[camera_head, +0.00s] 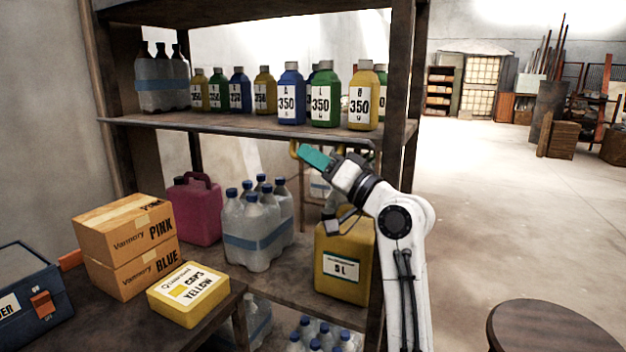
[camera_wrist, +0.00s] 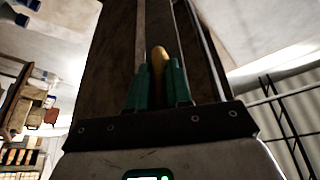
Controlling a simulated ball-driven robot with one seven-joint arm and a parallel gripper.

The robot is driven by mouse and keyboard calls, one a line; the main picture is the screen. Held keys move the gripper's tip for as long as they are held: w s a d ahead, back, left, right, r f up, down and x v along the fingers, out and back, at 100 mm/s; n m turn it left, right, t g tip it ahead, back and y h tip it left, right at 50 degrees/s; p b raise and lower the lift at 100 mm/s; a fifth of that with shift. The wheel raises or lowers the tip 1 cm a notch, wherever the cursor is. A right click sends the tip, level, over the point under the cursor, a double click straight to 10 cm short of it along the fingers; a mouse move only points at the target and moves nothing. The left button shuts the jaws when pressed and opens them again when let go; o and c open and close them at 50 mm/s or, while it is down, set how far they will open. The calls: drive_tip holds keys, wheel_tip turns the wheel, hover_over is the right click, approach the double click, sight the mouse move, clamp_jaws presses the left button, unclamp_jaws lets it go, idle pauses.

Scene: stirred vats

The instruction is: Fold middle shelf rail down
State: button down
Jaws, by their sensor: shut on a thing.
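The middle shelf (camera_head: 240,123) holds a row of labelled bottles. A yellow rail part (camera_head: 294,150) shows just below its front edge, beside my green fingertips. My gripper (camera_head: 306,153) is in front of and just under that edge, reaching in from the right. In the wrist view, my two green fingers (camera_wrist: 158,80) are closed around a rounded yellow piece (camera_wrist: 158,58), which looks like the rail. The fingers and wrist hide much of the rail, so its full length and angle cannot be told.
Blue, green and yellow bottles (camera_head: 320,97) stand near the shelf's front edge, above my gripper. A yellow canister (camera_head: 343,270) and a bottle pack (camera_head: 257,230) stand on the shelf below. A round stool (camera_head: 555,325) is at lower right. Open floor (camera_head: 500,190) lies right.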

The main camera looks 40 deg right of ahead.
drive_tip(key=n+y+b, duration=0.1)
drive_tip(key=n+b, duration=0.2)
drive_tip(key=d+f+n+y+b, duration=0.1)
drive_tip(key=n+y+b, duration=0.1)
drive_tip(key=n+b, duration=0.1)
drive_tip(key=f+n+y+b, duration=0.1)
drive_tip(key=n+b, duration=0.1)
drive_tip(key=b, duration=0.2)
drive_tip(key=shift+w+d+f+n, duration=0.1)
drive_tip(key=shift+w+d+n, duration=0.2)
drive_tip(key=shift+n, duration=0.1)
drive_tip(key=shift+y, duration=0.3)
drive_tip(key=c, duration=1.1)
unclamp_jaws()
